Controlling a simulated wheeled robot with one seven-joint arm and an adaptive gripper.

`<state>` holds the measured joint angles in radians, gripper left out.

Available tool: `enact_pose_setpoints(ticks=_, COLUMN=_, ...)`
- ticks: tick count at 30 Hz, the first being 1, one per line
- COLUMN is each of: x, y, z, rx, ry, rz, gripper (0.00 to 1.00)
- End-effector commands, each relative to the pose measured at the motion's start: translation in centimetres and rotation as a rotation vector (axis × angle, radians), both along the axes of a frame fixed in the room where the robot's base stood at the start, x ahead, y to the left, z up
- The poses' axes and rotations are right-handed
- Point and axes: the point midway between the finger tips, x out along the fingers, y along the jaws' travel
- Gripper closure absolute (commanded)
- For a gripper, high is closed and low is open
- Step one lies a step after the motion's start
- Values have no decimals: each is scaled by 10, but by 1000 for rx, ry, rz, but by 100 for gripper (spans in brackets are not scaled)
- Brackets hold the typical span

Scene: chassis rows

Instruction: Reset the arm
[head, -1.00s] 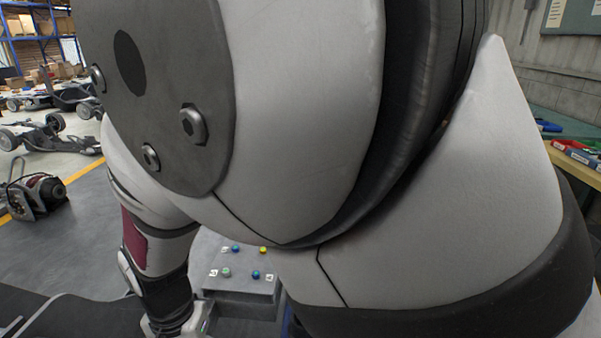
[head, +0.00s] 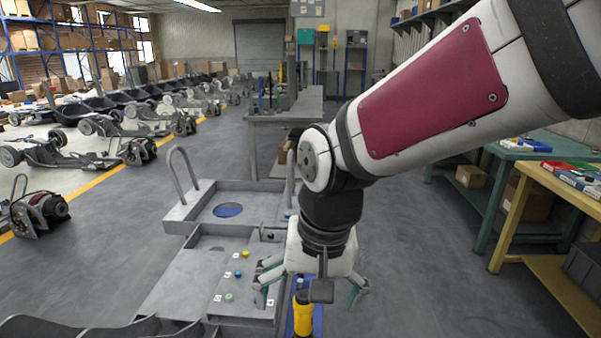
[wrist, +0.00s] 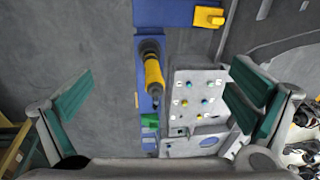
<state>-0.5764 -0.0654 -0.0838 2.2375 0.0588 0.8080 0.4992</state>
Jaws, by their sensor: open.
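My arm reaches in from the upper right in the head view, bent at the elbow, and hangs down at the wrist. My gripper (head: 312,292) points downward with its fingers spread wide. It is open and empty. In the wrist view my gripper (wrist: 158,105) shows a teal pad on each side with nothing between them in its grasp. A yellow and black tool (head: 303,312) stands below the gripper; it also shows in the wrist view (wrist: 153,78), apart from the fingers. The gripper hides part of the blue strip under the tool.
A grey fixture panel (head: 205,285) with several coloured buttons lies left of the gripper. A grey workbench (head: 285,110) stands ahead. A teal bench (head: 540,150) and a yellow table (head: 545,185) line the right. Chassis rows fill the left. Floor between fixture and benches is clear.

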Motion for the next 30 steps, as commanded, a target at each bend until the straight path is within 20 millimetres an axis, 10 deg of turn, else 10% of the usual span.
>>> enact_pose_setpoints(ticks=6, x=-45, y=-83, z=73, rx=-6, ry=-98, rz=5, gripper=0)
enact_pose_setpoints(ticks=15, x=-121, y=-157, z=125, rx=-77, ry=-208, rz=13, gripper=0)
enact_pose_setpoints(ticks=30, x=-161, y=-183, z=136, rx=-135, ry=-248, rz=22, gripper=0)
